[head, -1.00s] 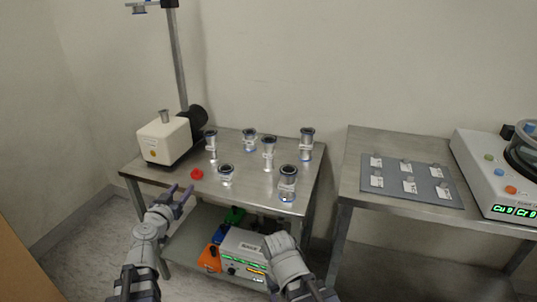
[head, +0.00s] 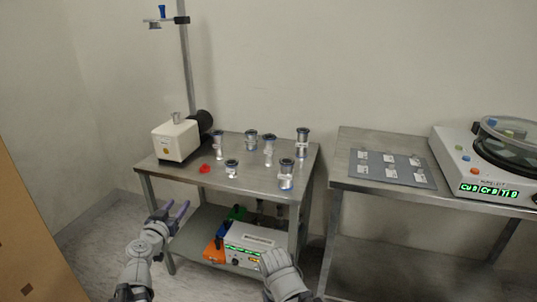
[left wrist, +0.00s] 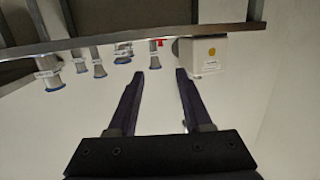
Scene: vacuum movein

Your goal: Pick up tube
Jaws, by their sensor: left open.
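Several metal tube fittings with dark-rimmed flanges and white labels stand on the left steel table (head: 215,182). They include a short tube (head: 231,170) at the front, a tube (head: 287,176) at front right, a tall tube (head: 303,146) at back right, a middle tube (head: 269,152), and tubes at back left (head: 218,147) and back centre (head: 251,143). My left gripper (head: 173,208) is open and empty, in front of the table's front left part, touching no tube. The left wrist view shows its fingers (left wrist: 157,80) apart, with tubes (left wrist: 50,75) beyond them, upside down.
A white pump box (head: 174,141) and red cap (head: 205,168) are on the table's left side. A pole (head: 186,70) rises behind. Colourful devices (head: 243,243) sit on the lower shelf. A second table (head: 352,182) holds a grey sample plate (head: 390,168) and a machine (head: 480,168).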

